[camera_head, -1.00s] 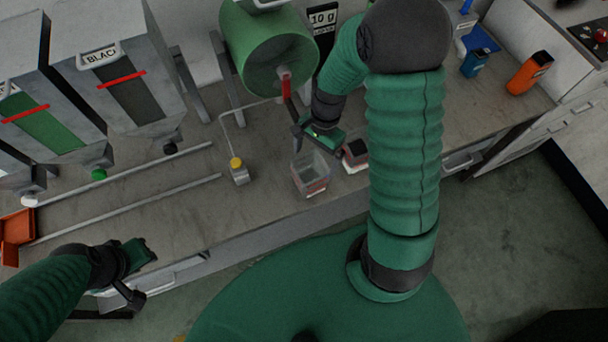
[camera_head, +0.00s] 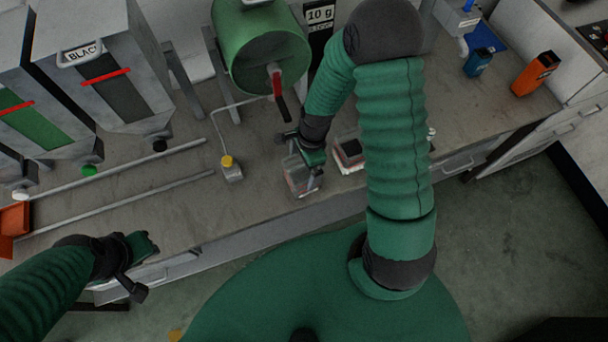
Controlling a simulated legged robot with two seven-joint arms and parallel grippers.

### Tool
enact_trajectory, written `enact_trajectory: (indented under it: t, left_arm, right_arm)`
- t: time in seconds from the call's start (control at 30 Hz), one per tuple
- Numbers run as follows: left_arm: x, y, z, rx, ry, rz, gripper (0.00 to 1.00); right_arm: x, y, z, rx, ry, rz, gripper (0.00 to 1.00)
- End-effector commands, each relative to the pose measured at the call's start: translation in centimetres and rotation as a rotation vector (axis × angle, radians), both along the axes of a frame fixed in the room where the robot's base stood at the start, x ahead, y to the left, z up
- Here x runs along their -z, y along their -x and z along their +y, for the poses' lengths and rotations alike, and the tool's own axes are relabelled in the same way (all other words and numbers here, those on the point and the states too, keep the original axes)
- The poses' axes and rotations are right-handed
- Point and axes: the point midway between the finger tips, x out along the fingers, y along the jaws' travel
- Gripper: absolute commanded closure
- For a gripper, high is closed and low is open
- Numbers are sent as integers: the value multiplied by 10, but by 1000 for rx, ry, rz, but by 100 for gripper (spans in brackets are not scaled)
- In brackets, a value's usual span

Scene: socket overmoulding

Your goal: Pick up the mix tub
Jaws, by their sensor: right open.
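The mix tub, which I take to be the clear box-shaped tub with a reddish band near its base (camera_head: 296,181), stands upright on the bench near its front edge. My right gripper (camera_head: 301,160) is open at the tub, with one finger beyond its back side and the other in front of its right side. The gripper hides part of the tub's rim and right side. I cannot tell whether the fingers touch it. My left gripper (camera_head: 146,268) is at the bench's front edge at lower left, its fingers apart and empty.
A small dark-topped device (camera_head: 349,152) stands just right of the tub. A yellow-capped bottle (camera_head: 231,170) is to its left, and a green drum (camera_head: 262,50) is behind. Grey hoppers (camera_head: 110,85) and two rails fill the left. Orange (camera_head: 534,74) and blue (camera_head: 478,63) containers stand far right.

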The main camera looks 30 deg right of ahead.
Motion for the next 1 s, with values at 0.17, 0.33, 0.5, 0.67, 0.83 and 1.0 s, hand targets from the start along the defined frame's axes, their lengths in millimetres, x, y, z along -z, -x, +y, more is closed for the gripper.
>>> enact_trajectory:
  t: [0.17, 0.33, 0.5, 0.67, 0.83, 1.0]
  left_arm:
    - [-9, 0, 0, 0, 0, 0, 71]
    - [-9, 0, 0, 0, 0, 0, 71]
    - [-8, 0, 0, 0, 0, 0, 71]
    - [-8, 0, 0, 0, 0, 0, 71]
    - [-8, 0, 0, 0, 0, 0, 71]
    - [-8, 0, 0, 0, 0, 0, 71]
  right_arm:
    - [29, 0, 0, 1, -5, 4, 0]
    - [47, -1, 2, 0, -3, -1, 0]
    - [47, -1, 2, 0, -2, -1, 0]
    - [47, -1, 2, -1, -2, -1, 20]
    - [47, -1, 2, -1, -2, 0, 42]
    - [47, -1, 2, -1, -2, 0, 58]
